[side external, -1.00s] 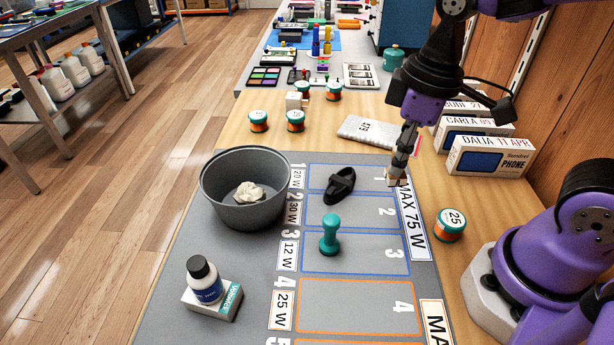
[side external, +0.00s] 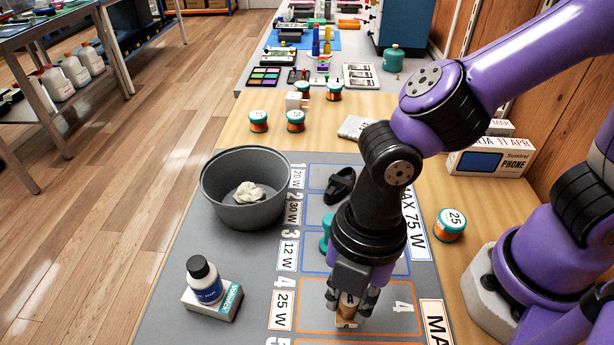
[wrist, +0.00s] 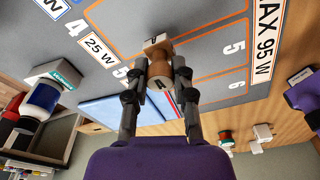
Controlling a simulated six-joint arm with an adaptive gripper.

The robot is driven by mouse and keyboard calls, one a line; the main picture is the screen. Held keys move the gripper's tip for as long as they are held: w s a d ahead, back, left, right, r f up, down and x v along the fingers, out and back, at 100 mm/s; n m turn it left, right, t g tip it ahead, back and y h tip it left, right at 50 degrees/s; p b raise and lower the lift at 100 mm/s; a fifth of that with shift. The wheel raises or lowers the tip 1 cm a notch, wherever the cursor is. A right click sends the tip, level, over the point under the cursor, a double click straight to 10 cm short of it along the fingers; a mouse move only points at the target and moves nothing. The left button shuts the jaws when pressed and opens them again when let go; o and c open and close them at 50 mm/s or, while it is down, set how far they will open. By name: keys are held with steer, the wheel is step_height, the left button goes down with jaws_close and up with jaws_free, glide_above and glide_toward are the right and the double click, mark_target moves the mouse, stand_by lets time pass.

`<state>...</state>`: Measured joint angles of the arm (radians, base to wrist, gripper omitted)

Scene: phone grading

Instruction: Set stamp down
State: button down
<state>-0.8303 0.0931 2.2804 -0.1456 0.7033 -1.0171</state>
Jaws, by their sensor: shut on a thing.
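In the side external view, my gripper (side external: 350,300) points down over slot 4 (side external: 405,320) of the grey mat, shut on the stamp (side external: 346,312). The stamp is low over slot 4; I cannot tell whether its base touches the mat. The fingers partly hide it.
A teal stamp-like piece (side external: 325,232) in slot 3 is partly hidden by my arm. A black object (side external: 338,187) lies in slot 1. A blue panel (wrist: 110,112) lies beyond slot 4.

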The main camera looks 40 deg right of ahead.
steer(key=shift+f, duration=0.9)
steer(key=shift+f, duration=0.15)
steer(key=c, duration=0.7)
jaws_free()
step_height(320, 180, up, 12)
steer(key=d, duration=0.2)
steer(key=w+d+r+m+t, duration=0.1)
steer(key=w+d+m+t, duration=0.1)
steer(key=d+m, duration=0.7)
steer(key=w+d+r+m+t+h, duration=0.1)
steer(key=w+d+m+t, duration=0.2)
steer(key=d+m, duration=0.6)
steer(key=m+t, duration=0.1)
steer(key=m, duration=0.3)
steer(key=shift+w+d+r, duration=0.15)
steer(key=shift+w+d, duration=0.05)
steer(key=shift+w, duration=0.15)
